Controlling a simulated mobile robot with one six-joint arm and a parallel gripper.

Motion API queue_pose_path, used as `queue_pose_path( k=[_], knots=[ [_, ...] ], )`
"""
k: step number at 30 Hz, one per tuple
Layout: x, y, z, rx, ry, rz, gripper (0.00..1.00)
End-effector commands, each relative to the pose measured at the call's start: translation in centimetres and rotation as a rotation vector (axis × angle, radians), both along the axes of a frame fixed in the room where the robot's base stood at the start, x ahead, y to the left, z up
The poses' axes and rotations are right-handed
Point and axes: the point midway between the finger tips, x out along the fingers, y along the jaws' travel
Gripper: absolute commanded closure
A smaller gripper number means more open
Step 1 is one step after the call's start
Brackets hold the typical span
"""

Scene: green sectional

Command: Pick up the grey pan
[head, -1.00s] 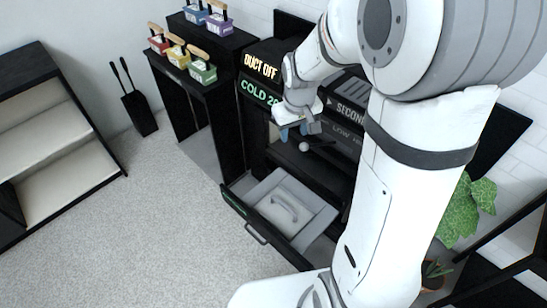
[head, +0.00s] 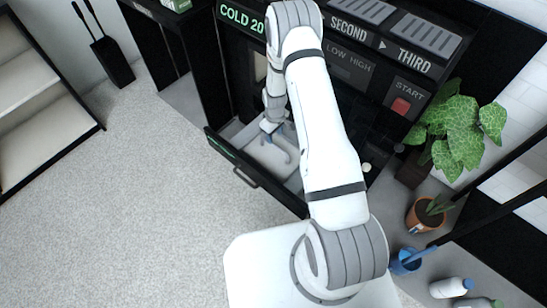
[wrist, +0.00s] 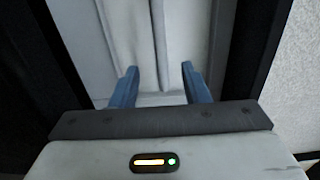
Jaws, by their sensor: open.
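The grey pan (head: 264,152) lies inside the pulled-out black drawer (head: 225,150) of the machine. It has a raised curved handle, partly hidden by my gripper in the head view. My gripper (head: 273,128) points down at the pan, with its blue fingers close to the handle. In the wrist view my gripper (wrist: 160,86) has its two fingers apart, with a grey handle-like strip of the pan (wrist: 190,30) running between them. I cannot tell whether the fingers touch the pan.
The black machine with lit labels and a red start button (head: 401,106) stands behind the drawer. A leafy plant (head: 458,135), a small potted plant (head: 428,213) and a blue cup (head: 405,262) are at the right. The carpet (head: 140,210) at the left is clear.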

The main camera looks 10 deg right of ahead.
Motion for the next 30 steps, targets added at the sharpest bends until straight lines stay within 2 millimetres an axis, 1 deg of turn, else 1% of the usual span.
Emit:
queue_pose_path(
  k=[1,6,9,14,21,24,29,30],
  knots=[
    [-0.2,0.0,-1.0,0.0,0.005,0.005,0.58],
    [-0.3,-0.1,-2.9,0.001,0.009,0.013,0.58],
    [-0.4,-0.1,-3.9,0.002,0.01,0.012,0.58],
    [-0.3,-0.1,-5.2,0.001,0.008,0.011,0.58],
    [-0.3,-0.1,-8.8,0.001,0.009,0.01,0.58],
    [-0.4,-0.1,-9.4,0.001,0.009,0.009,0.58],
    [-0.3,-0.2,-9.3,0.001,0.008,0.009,0.58],
    [-0.3,-0.2,-9.3,0.001,0.008,0.009,0.6]
  ],
)
